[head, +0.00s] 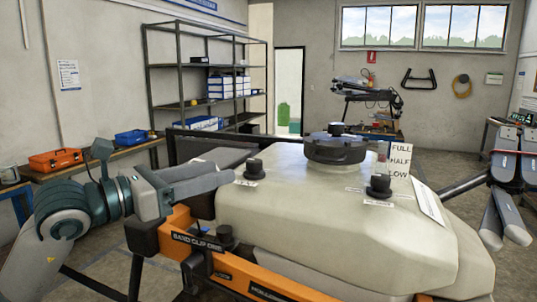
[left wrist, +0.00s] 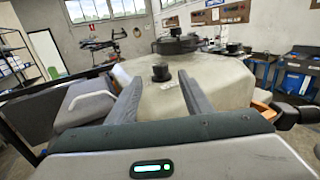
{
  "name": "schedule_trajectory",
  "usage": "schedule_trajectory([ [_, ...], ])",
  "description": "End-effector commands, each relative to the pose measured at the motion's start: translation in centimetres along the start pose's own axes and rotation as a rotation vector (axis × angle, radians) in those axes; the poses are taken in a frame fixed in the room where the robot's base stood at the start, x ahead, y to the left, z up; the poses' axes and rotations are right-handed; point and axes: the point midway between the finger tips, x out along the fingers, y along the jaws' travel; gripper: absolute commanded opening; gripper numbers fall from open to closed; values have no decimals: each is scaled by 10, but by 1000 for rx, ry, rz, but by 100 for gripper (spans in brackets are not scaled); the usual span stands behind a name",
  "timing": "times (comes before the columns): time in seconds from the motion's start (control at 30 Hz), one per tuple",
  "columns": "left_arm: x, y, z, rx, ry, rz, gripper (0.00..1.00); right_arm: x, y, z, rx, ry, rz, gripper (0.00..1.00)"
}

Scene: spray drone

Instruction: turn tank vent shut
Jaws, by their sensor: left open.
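The large pale tank (head: 320,215) fills the middle of the head view. A black knob (head: 253,168) stands on its near left corner, with a small label that I cannot read. Another black knob (head: 379,184) stands further right, and a wide black cap (head: 335,149) is on top. My left gripper (head: 228,174) is open beside the left knob. In the left wrist view, that knob (left wrist: 160,72) shows beyond and between the open fingertips (left wrist: 160,80), not gripped. My right gripper (head: 504,238) hangs at the right edge, fingers apart and empty.
A white level card (head: 399,160) marked FULL, HALF, LOW stands at the tank's right. An orange frame bar (head: 265,280) runs along the near side. A bench with an orange toolbox (head: 56,159) and a blue bin (head: 131,138) is at left. Shelving (head: 205,75) stands behind.

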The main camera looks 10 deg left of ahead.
Motion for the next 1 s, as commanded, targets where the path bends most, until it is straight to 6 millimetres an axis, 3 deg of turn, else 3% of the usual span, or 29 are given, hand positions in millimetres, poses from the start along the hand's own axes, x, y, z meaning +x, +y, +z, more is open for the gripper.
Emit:
schedule_trajectory([
  [0.6,109,0,5,-3,0,-1,46,-60,2,-7,0,2,1,31],
  [0.8,135,0,3,-1,0,0,46,-72,2,-8,0,3,1,31],
  [1.0,146,0,1,0,0,0,46,-76,2,-9,0,3,1,31],
])
